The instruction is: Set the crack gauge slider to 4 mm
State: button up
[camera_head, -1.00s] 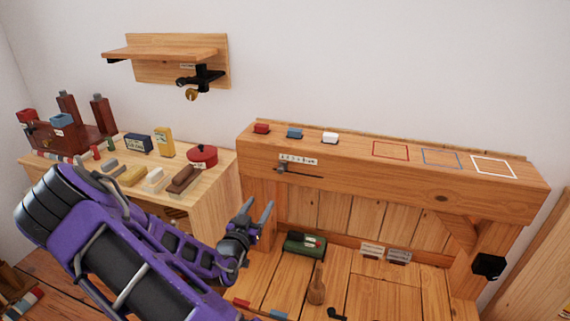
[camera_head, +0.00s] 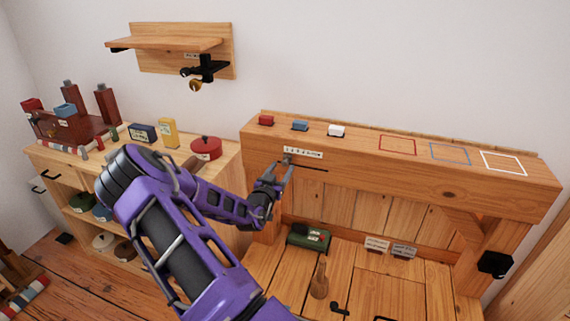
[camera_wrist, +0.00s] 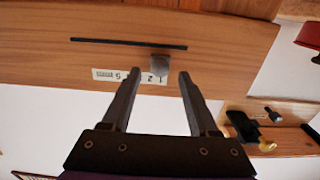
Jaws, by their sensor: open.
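The crack gauge is a dark slot (camera_head: 312,169) in the front face of the timber beam, with a white number strip (camera_head: 303,153) above it. In the wrist view the picture is turned over, with the slot (camera_wrist: 125,43) above the strip (camera_wrist: 104,74). The grey slider knob (camera_wrist: 160,64) stands near the strip's low-number end, around the 1 and 2. My gripper (camera_head: 283,162) is at the left part of the gauge, its fingers open. In the wrist view my gripper (camera_wrist: 160,74) has its fingertips on either side of the knob, with gaps visible. A finger partly covers the strip.
Red, blue and white blocks (camera_head: 300,125) sit on the beam top (camera_head: 360,135), left of coloured outline squares (camera_head: 450,153). A shelf with black hook (camera_head: 208,68) hangs at upper left. A cabinet with a red pot (camera_head: 206,149) stands left. A green box (camera_head: 308,238) lies below.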

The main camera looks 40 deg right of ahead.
aim_at(285, 164)
jog(key=shift+x, duration=2.1)
grip_shut()
